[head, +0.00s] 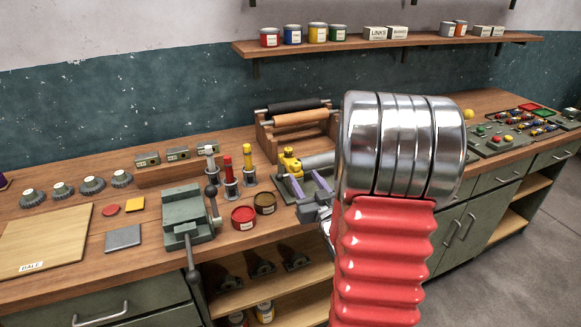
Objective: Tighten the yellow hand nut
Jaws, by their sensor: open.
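The yellow hand nut (290,161) sits on a grey metal fixture on the workbench, at the left end of a grey cylinder (319,161). My gripper (305,182) is in front of and just below the nut. Its two purple fingers are apart, with nothing seen between them. The fingertips are close to the nut, but I cannot tell whether they touch it. My red and chrome arm hides the bench to the right of the fixture.
A green-grey vise (186,216) with a long handle stands to the left. Red and brown tins (243,217) and several upright tools (229,178) are nearby. A wooden roller rack (296,125) stands behind the nut. The bench (150,233) has some bare wood at its front.

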